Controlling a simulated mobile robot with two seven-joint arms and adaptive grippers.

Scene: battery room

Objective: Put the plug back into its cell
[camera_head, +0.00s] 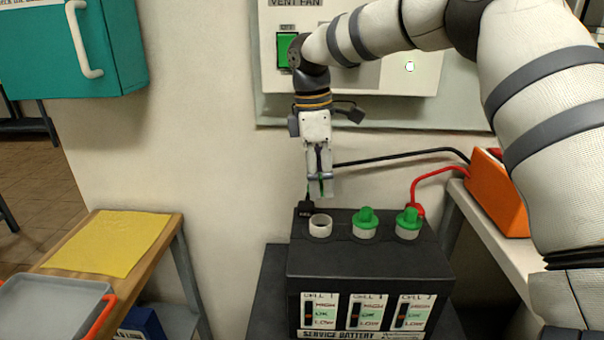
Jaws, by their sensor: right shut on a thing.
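My right gripper (321,184) points down from the arm that comes in from the upper right. It is shut on the plug, which shows only as thin green slivers between the fingers. The gripper is above the open cell (320,226), a white round neck at the left of the black service battery (370,263). A gap shows between the fingertips and the neck. The other two cell necks carry green plugs, one in the middle (365,222) and one at the right (408,221). My left gripper is not in view.
A black cable and a red cable run from the battery's terminals to an orange box (497,195) on a right shelf. A wooden table (152,266) with a yellow cloth (108,243) and grey tray (52,305) stands left. A vent fan panel (425,84) is behind the arm.

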